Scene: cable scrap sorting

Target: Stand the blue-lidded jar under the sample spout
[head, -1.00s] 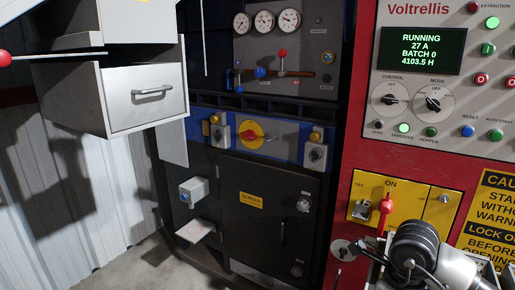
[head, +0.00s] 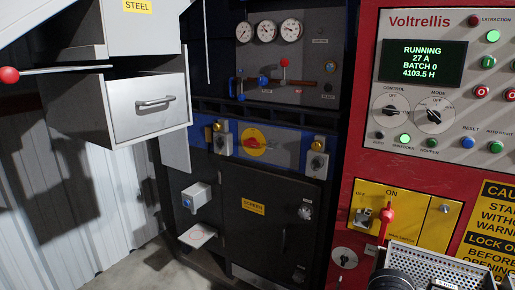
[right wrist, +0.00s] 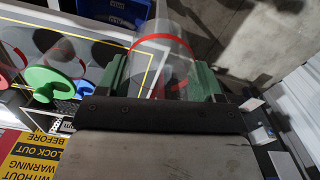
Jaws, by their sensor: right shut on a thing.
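In the right wrist view my right gripper (right wrist: 162,82), with green fingers, is shut around a clear, tapered container (right wrist: 178,25) with a red band near the fingers. In the head view the right gripper is not visible, only part of my arm at the bottom right. My left gripper is not in view.
A perforated metal basket (head: 440,262) is at the bottom right, before the red control panel (head: 365,165). An open grey drawer (head: 150,105) juts out at upper left. The wrist view shows a green disc (right wrist: 48,84) and a blue bin (right wrist: 118,10). Floor shows below the shelf.

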